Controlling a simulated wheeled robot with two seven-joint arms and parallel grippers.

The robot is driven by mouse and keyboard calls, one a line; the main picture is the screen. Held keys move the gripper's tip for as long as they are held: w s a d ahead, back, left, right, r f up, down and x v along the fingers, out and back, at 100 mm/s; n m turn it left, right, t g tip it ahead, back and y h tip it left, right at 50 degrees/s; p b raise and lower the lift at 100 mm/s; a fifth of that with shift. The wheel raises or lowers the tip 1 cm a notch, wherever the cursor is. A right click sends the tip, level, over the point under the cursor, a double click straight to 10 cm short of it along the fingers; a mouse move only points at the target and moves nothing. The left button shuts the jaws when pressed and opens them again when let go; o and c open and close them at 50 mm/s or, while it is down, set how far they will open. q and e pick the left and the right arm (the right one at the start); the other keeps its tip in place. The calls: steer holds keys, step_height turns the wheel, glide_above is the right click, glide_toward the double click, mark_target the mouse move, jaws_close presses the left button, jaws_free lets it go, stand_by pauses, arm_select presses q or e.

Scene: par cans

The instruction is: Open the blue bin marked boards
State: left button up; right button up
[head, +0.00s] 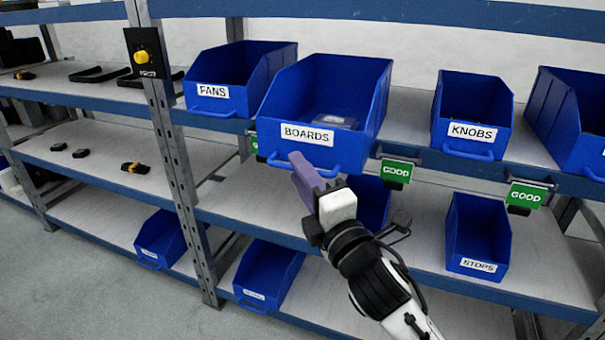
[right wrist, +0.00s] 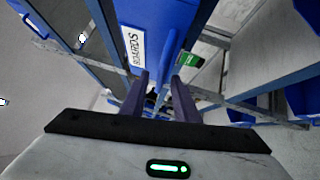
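The blue bin marked BOARDS (head: 357,140) is on the upper shelf, and its front sticks out past the shelf edge, farther than its neighbours. A grey item (head: 337,122) lies inside it. Its blue handle bar (head: 335,172) runs along the lower front. My right gripper (head: 302,165) is at this handle, below the BOARDS label. In the right wrist view the two purple fingers (right wrist: 160,88) stand apart, with the blue handle (right wrist: 167,62) seen between them and no clear contact. The bin's label (right wrist: 134,48) shows there too. My left gripper is not in view.
A FANS bin (head: 205,105) stands close on the left, a KNOBS bin (head: 470,143) on the right. Green GOOD tags (head: 397,171) hang at the shelf edge. Lower bins, including STOPS (head: 478,255), stand below. A metal post (head: 172,150) rises at left.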

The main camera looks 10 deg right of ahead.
steer(key=v, duration=1)
steer(key=shift+b, duration=0.4)
steer(key=shift+s+d, duration=0.1)
steer(key=shift+s, duration=0.05)
steer(key=s+d+f+m+g+h, duration=0.1)
steer(key=s+f+m+g, duration=0.3)
steer(key=f, duration=0.6)
steer(key=d+f+m+g, duration=0.1)
steer(key=f+m, duration=0.4)
steer(key=f, duration=0.5)
steer(key=s+d+f+m+g+h, duration=0.1)
steer(key=s+f+m+g, duration=0.4)
steer(key=s+f+m, duration=0.6)
steer(key=s+d+f+p, duration=0.1)
steer(key=s+f, duration=0.3)
steer(key=f, duration=0.4)
steer(key=shift+s+f, duration=0.25)
